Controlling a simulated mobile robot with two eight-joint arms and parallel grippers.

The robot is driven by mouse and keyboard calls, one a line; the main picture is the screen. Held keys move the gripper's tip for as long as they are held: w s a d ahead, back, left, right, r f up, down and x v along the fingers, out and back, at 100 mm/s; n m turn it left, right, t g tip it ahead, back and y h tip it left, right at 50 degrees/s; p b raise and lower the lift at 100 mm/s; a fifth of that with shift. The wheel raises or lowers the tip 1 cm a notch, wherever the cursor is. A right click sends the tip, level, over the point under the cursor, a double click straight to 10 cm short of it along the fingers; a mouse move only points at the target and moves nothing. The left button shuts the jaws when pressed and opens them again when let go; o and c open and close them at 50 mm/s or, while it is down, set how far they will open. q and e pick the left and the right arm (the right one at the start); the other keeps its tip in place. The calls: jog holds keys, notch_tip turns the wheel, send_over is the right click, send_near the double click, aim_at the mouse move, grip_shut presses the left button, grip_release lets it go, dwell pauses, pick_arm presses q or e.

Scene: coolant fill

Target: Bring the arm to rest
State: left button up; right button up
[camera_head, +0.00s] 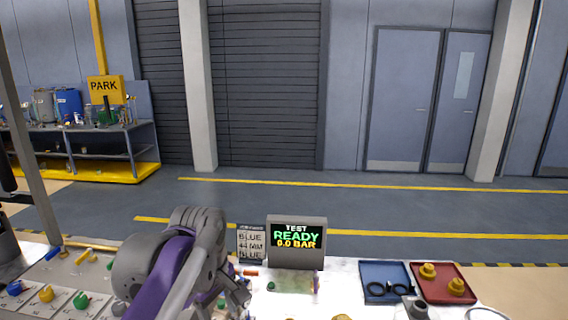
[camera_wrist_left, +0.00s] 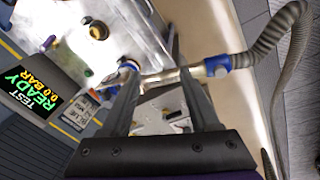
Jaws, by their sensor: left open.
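My left arm, grey and purple, comes in low in the head view and covers part of the workbench. Its gripper (camera_head: 236,298) is at the lower edge there, left of and below the test display (camera_head: 296,236). In the left wrist view the two fingers of my left gripper (camera_wrist_left: 160,78) are apart. A metal pipe (camera_wrist_left: 160,77) with blue collars crosses the view near the fingertips and runs into a grey ribbed hose (camera_wrist_left: 276,35). I cannot tell whether the fingers touch the pipe. The display reads TEST READY 0.0 BAR. My right gripper is not in view.
A label board (camera_head: 251,243) stands left of the display. A blue tray (camera_head: 384,270) with black rings and a red tray (camera_head: 440,294) with yellow parts lie at the right. Coloured knobs (camera_head: 46,293) sit at the left. A PARK sign (camera_head: 105,88) stands in the background.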

pick_arm(q)
jog(key=s+a+f+m+t, duration=0.2)
jog(key=s+f+m, duration=0.3)
jog(key=s+f, duration=0.2)
jog(key=s+a+f+m+t, duration=0.2)
jog(key=s+f+m, duration=0.4)
jog(key=f, duration=0.6)
jog(key=shift+s+a+f, duration=0.2)
jog(key=shift+s+a, duration=0.4)
jog(key=shift+s, duration=0.35)
